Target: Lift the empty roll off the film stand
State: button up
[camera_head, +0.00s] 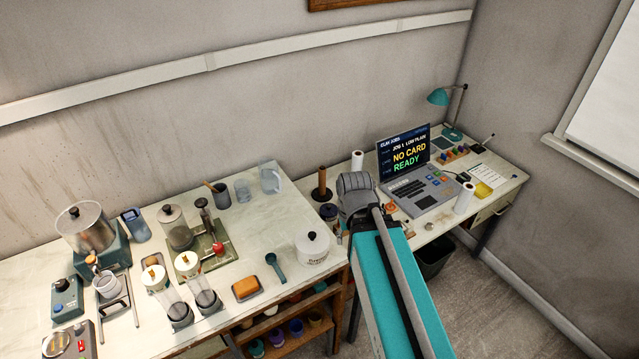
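I cannot clearly tell roll from post at this size. My gripper (354,192) is at the end of my teal arm, just right of the tube and apart from it in the picture. Its fingers are hidden behind the grey wrist, so its opening does not show. White rolls stand upright behind my gripper (357,160) and at the desk's front right (464,198).
A terminal (404,160) reading "NO CARD" and "READY" stands on the right desk (500,168) beside a teal lamp (439,97). A white lidded jar (312,248) stands in front of the tube. Jugs, burettes and other apparatus fill the left worktable (287,215).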

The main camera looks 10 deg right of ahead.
aim_at(321, 174)
jog(key=z, duration=0.05)
jog(key=i, duration=0.95)
